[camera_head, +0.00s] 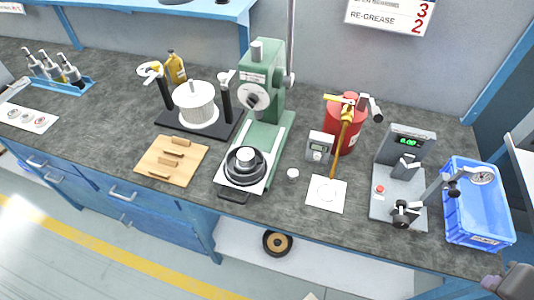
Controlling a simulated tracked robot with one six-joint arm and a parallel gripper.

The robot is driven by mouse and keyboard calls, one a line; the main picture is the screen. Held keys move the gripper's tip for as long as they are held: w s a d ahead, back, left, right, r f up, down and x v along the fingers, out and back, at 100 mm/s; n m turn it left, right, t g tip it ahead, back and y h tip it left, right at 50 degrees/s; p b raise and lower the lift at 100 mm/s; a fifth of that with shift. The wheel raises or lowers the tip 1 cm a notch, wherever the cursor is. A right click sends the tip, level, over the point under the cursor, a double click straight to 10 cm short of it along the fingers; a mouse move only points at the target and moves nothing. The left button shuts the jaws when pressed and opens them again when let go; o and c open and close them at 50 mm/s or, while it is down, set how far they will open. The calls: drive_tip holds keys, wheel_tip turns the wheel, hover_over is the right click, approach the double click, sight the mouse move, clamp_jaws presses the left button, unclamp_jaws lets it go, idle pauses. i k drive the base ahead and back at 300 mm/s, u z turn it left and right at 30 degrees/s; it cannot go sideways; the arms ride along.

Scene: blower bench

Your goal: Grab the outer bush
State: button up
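I cannot tell for sure which part is the outer bush. A small pale round piece (292,173) lies on the bench between the green press and a white card. A dark round part with a silver centre (245,165) sits on the plate of the green arbor press (259,95). The white card (326,193) bears a faint round outline or ring. No fingers of my gripper can be made out. A grey and dark part at the bottom right corner may be mine, with nothing held that I can see.
A wooden block tray (172,160), a white drum on a dark stand (196,104), a red can (345,122), a grey gauge with green display (405,160) and a blue crate (478,205) crowd the bench (100,115). A black-and-tan wheel (277,243) lies on the shelf below.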

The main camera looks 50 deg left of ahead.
sight(246, 158)
drive_tip(key=u, duration=0.65)
drive_tip(key=i, duration=0.45)
drive_tip(key=u, duration=0.6)
